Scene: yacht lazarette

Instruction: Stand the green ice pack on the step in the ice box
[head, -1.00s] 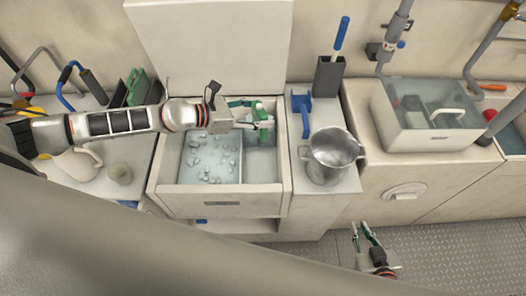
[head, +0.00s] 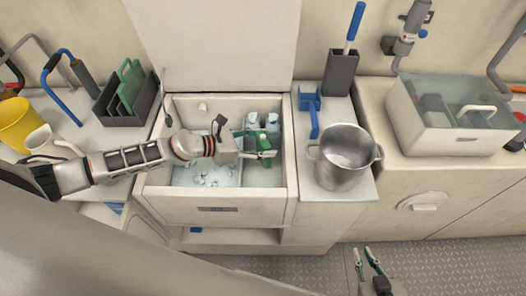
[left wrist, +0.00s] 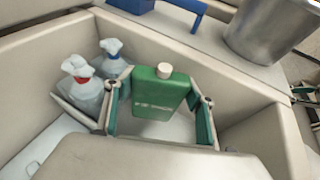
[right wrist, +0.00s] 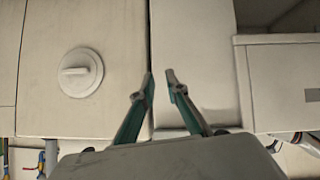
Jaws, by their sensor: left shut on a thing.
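The green ice pack (head: 264,143), a flat flask with a white cap, is upright inside the right part of the ice box (head: 217,210). It also shows in the left wrist view (left wrist: 160,97). My left gripper (head: 252,148) reaches in from the left and is shut on the pack, with a finger at each side (left wrist: 160,110). A pale surface (left wrist: 178,128) lies below the pack; whether the pack touches it, and whether this is the step, I cannot tell. My right gripper (head: 367,255) is empty, low in front of the cabinets, with its fingertips apart (right wrist: 160,78).
Two white-topped bottles (head: 262,120) stand in the box's back right corner. Ice (head: 208,178) fills the left part. A raised lid (head: 215,45) stands behind. A metal pot (head: 343,165) and blue bracket (head: 310,100) sit on the counter to the right.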

